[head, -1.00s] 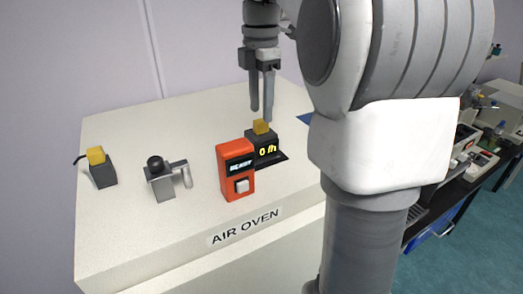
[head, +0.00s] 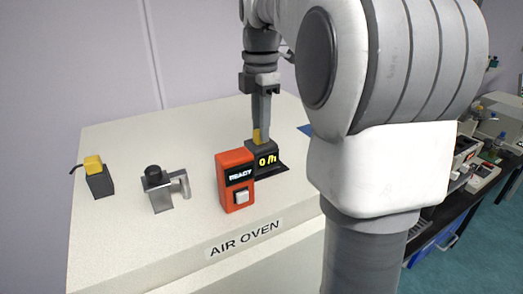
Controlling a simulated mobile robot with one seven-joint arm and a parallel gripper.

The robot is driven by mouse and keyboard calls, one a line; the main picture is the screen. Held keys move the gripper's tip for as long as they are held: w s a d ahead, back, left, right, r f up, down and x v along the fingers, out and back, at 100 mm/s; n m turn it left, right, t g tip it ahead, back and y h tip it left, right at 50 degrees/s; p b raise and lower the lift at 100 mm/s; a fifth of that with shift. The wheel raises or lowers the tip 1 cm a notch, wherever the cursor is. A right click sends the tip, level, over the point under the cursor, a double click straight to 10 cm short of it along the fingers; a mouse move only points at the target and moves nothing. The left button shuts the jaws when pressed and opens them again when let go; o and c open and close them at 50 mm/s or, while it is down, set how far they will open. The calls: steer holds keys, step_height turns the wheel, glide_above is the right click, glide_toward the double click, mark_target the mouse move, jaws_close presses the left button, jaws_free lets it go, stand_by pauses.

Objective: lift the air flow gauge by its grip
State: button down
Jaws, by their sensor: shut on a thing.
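The air flow gauge (head: 264,160) is a dark box with a yellow "0 /h" readout. It stands upright on a dark flat patch on the white AIR OVEN top, just behind and right of an orange box. Its yellow grip (head: 256,137) sticks up from the top and is partly hidden by a finger. My gripper (head: 261,134) points straight down over the gauge, with its fingers shut on the yellow grip. I see no clear gap under the gauge, though the orange box hides part of its base.
The orange box (head: 236,181) reading READY, with a pale button, stands close in front of the gauge. A grey metal fitting with a black knob (head: 158,189) and a dark block with a yellow top (head: 98,178) stand to the left. The oven top (head: 190,135) behind them is clear.

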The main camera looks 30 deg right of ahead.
step_height(320, 180, up, 3)
steer(key=p, duration=0.3)
steer(key=shift+r, duration=0.1)
stand_by(0.3)
